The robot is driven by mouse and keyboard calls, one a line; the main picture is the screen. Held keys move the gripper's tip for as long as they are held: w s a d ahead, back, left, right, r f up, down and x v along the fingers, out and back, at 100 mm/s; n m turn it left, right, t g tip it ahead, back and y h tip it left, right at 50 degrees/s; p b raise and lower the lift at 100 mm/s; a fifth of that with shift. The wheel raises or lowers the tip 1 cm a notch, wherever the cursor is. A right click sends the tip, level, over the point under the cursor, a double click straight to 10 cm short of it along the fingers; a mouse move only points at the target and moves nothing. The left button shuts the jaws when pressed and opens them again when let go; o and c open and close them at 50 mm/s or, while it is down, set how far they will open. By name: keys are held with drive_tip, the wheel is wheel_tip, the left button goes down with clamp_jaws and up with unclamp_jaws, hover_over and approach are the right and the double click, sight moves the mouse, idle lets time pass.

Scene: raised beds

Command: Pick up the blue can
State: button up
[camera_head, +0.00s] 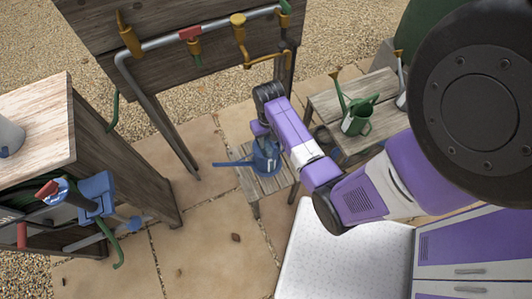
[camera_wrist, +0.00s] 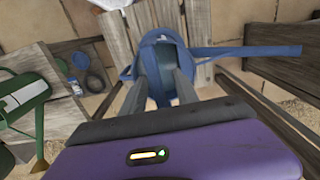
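The blue can (camera_head: 266,162), a watering can with a long spout, stands on a small wooden stool (camera_head: 262,191) in the middle of the head view. In the wrist view the blue can (camera_wrist: 157,38) is straight ahead, its spout pointing right. My gripper (camera_head: 268,148) is directly over the can. In the wrist view the two grey fingers of my gripper (camera_wrist: 164,62) are apart and overlap the can's top opening. Blue shows between them, but I cannot tell whether they touch the can. The can's handle is partly hidden by the fingers.
A slatted wooden bench (camera_head: 378,92) to the right holds a green watering can (camera_head: 358,119) and a grey one. A pipe rack with taps (camera_head: 200,37) stands behind. A wooden workbench (camera_head: 40,105) is at left. The paved floor (camera_head: 210,240) in front is mostly clear.

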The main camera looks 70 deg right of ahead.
drive_tip(key=shift+f, duration=0.2)
idle(0.5)
clamp_jaws()
idle(1.1)
